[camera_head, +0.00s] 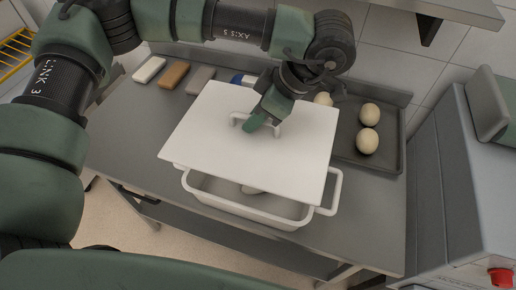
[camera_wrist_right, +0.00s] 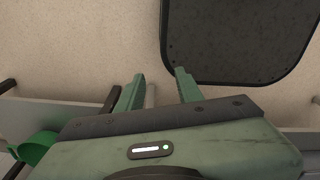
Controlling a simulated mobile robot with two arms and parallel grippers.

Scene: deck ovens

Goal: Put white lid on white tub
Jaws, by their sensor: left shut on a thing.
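The white lid (camera_head: 222,138) is a flat rectangular plate with a small handle on top. My left gripper (camera_head: 262,124) is shut on the lid's handle, its arm coming in over the table from the left. The white tub (camera_head: 250,207) stands on the steel table beneath the lid, with a side handle showing at its right. The lid hangs over the tub's back part, and the tub's front interior shows below the lid's front edge. Something pale inside the tub is mostly hidden. In the right wrist view, my right gripper (camera_wrist_right: 160,90) is open and empty above the floor.
A dark tray (camera_head: 392,150) with several pale round dough balls sits right of the lid. Several bar-shaped items (camera_head: 174,74) lie at the table's back left. A grey machine (camera_head: 458,190) with a red knob stands at the right. The table's (camera_head: 130,150) left part is clear.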

